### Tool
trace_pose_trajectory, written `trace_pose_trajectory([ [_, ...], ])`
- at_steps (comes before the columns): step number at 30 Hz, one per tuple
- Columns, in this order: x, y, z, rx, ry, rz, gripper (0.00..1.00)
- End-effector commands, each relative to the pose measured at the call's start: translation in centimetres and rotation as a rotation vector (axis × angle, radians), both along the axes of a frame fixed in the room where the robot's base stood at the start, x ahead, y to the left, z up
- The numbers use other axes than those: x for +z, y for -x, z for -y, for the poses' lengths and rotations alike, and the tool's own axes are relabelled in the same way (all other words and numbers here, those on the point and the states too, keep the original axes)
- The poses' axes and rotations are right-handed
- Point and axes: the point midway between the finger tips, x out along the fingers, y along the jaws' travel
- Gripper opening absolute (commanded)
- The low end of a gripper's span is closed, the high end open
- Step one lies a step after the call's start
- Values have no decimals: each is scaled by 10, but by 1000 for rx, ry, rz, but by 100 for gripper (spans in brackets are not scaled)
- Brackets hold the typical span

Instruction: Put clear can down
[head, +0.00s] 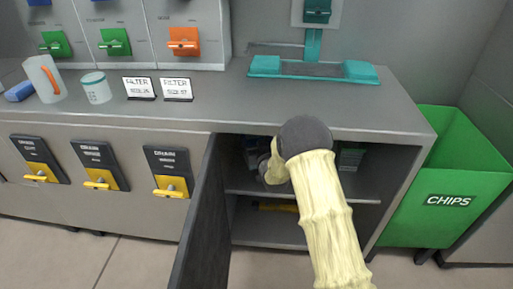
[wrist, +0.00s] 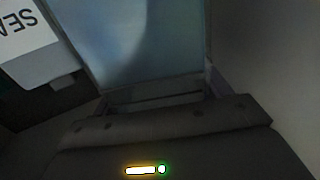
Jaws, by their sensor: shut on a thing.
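My arm in its pale yellow sleeve reaches into the open cupboard (head: 262,188) under the counter. In the head view my gripper is mostly hidden behind my wrist and in the cupboard's shade. In the wrist view my gripper (wrist: 158,97) is shut on a pale blue, see-through thing, which looks like the clear can (wrist: 140,42). The can fills the upper middle of that view, and its far end is cut off. I cannot tell whether it touches the shelf (head: 238,190).
A white-labelled box (wrist: 38,50) is close left of the can in the wrist view. The cupboard door (head: 198,220) stands open on the left. A green CHIPS bin (head: 445,190) is on the right. A jug (head: 44,78) and a cup (head: 96,88) stand on the counter.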

Motion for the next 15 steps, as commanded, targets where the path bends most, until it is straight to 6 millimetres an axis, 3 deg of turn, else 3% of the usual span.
trace_pose_trajectory([
  [6,-30,0,0,0,-1,3,5],
  [15,-31,0,0,0,-1,4,5],
])
